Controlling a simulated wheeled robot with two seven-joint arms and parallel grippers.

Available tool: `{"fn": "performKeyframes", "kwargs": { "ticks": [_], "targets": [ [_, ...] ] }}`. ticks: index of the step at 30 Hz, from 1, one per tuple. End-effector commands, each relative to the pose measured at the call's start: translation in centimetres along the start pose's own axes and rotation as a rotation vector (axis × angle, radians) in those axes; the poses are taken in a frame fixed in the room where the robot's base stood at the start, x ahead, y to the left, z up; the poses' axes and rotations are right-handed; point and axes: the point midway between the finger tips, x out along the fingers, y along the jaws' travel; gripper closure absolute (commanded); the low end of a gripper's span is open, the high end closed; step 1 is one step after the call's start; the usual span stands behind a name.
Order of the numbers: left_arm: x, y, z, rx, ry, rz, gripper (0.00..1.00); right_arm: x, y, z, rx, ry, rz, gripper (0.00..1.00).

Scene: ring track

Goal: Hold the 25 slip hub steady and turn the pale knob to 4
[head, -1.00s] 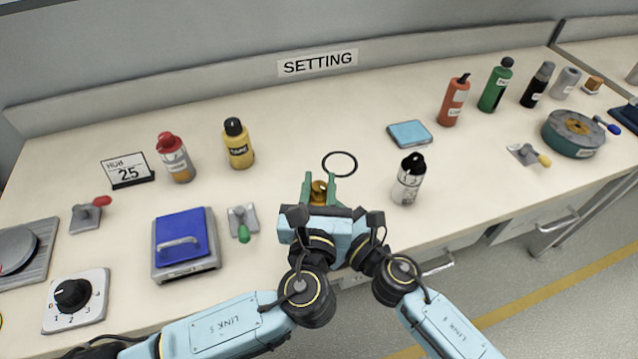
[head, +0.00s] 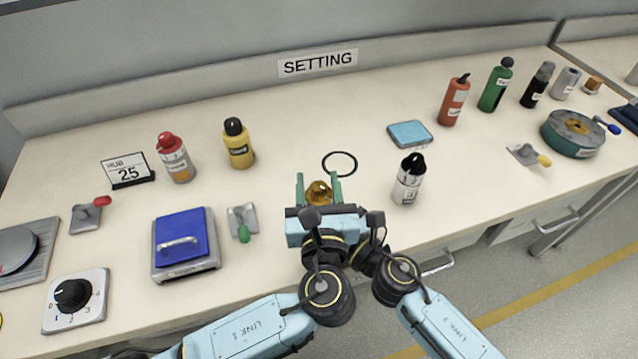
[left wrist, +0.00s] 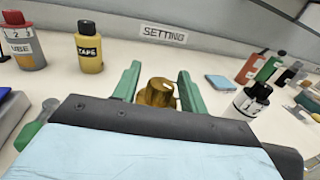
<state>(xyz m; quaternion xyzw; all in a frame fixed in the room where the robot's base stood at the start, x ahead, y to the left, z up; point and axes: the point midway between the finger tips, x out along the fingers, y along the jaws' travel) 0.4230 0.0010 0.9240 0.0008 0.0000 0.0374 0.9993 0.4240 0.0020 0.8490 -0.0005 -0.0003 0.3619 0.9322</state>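A brass-coloured round piece (head: 318,193), which I take for the hub, stands on the bench between the green fingers of my left gripper (head: 319,188). It also shows in the left wrist view (left wrist: 158,93) with a small pale mark on top. The fingers are apart, with a gap beside the piece; its lower part is hidden by the gripper body. A card reading HUB 25 (head: 128,171) stands at the left. I see no clearly pale knob; a black knob (head: 72,294) sits on a white numbered plate (head: 92,313). My right gripper is hidden behind the left one.
A black ring (head: 340,153) lies just behind the brass piece. A white bottle (head: 407,185) stands to its right, a yellow bottle (head: 238,145) to its left. A blue-lidded box (head: 183,245) and a green-handled lever (head: 242,222) are at the left. A blue pad (head: 410,134) lies behind right.

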Motion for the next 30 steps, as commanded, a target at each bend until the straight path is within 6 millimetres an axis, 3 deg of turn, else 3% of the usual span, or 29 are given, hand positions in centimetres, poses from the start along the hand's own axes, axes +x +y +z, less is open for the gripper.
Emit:
{"fn": "performKeyframes", "kwargs": {
  "ticks": [8, 13, 24, 30],
  "targets": [
    [-0.1, -0.1, 0.0, -0.001, 0.0, -0.003, 0.53, 0.0, 0.0, -0.1, 0.002, 0.002, -0.001, 0.81],
    [-1.3, -0.1, -0.1, -0.002, 0.001, -0.006, 0.53, 0.0, 0.0, -0.1, 0.002, 0.002, -0.002, 0.81],
    [-8.8, -0.1, -0.1, -0.002, 0.004, -0.004, 0.53, 0.0, -0.1, -0.1, 0.002, 0.002, -0.002, 0.81],
    [-11.4, 0.0, 0.0, 0.0, 0.001, -0.002, 0.53, 0.0, -0.1, -0.1, 0.001, 0.002, -0.003, 0.81]
  ]
}}
